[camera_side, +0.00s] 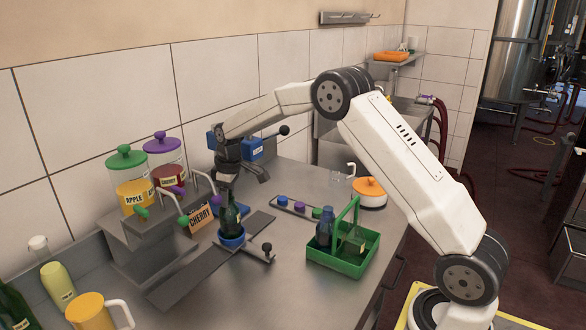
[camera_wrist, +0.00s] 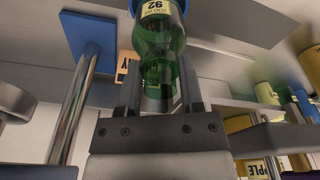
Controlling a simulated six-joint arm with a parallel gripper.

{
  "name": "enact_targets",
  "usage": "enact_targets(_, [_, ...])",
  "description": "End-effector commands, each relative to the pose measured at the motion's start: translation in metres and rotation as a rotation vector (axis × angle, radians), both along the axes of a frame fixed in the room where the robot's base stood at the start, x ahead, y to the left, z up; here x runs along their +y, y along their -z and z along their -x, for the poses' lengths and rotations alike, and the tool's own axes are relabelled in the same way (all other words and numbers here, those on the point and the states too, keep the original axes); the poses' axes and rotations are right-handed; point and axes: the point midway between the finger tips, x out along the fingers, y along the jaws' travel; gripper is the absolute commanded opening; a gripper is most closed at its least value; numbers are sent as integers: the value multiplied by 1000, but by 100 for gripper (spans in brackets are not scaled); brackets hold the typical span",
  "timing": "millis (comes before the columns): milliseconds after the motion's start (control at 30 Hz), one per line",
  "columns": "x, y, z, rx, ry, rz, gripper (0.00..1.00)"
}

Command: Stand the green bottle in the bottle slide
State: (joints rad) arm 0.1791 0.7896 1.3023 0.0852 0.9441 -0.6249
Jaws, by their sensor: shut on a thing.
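The green bottle (camera_side: 230,216) stands upright with its base in the blue cup (camera_side: 231,242) of the bottle slide, a grey rail (camera_side: 190,281) on the counter. How fully it is seated cannot be told. My gripper (camera_side: 228,181) is above it, shut on its neck. In the wrist view, the bottle (camera_wrist: 155,45) is between my fingers (camera_wrist: 161,88), with its label toward the camera. The blue cup shows at that view's top edge.
Dispensers with green (camera_side: 125,157) and purple (camera_side: 161,142) lids stand at left behind a CHERRY sign (camera_side: 201,217). A green crate (camera_side: 343,262) with bottles stands right of the slide.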

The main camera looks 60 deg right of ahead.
Motion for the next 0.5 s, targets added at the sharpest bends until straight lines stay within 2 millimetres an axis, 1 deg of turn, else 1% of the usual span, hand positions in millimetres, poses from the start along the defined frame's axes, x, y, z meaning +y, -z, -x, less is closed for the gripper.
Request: enact_targets(500, [0, 5, 0, 0, 0, 0, 0])
